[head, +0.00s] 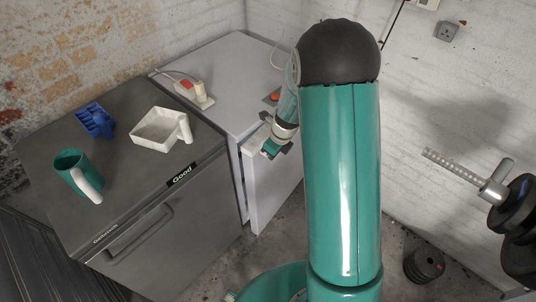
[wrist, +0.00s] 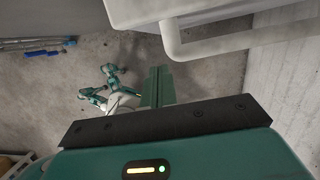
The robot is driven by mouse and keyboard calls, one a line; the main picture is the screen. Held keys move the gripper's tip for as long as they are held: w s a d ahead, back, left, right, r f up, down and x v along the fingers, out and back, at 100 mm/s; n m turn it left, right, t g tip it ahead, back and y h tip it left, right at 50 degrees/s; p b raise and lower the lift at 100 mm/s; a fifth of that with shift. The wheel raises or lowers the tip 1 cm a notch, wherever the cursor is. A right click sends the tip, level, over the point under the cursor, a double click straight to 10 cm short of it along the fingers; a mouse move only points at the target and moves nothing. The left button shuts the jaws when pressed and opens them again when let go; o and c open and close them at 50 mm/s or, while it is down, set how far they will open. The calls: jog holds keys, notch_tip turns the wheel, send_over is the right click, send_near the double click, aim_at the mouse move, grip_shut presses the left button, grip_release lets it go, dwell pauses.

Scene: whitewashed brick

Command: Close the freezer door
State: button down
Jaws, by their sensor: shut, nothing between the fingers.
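The white freezer (head: 222,72) stands at the back, beside a grey unit. Its white door (head: 272,190) is ajar, with a dark gap between the cabinet and the door's left edge. My gripper (head: 273,149) is at the top of the door, close to its upper left corner; I cannot tell whether it touches. In the wrist view my gripper (wrist: 157,86) is shut and empty, its fingers pointing up the picture. A white panel with a bar-like handle (wrist: 215,45) lies just beyond the fingertips, seemingly the door. My arm hides part of the freezer's right side.
The grey unit (head: 130,215) holds a teal mug (head: 72,170), a white dish (head: 157,131) and a blue holder (head: 94,120). A power strip (head: 197,95) lies on the freezer. Weight plates (head: 515,215) stand at right. A dark cylinder (head: 424,264) is on the floor.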

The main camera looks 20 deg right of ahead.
jog(key=v, duration=0.8)
jog(key=shift+r, duration=0.4)
jog(key=shift+w, duration=0.1)
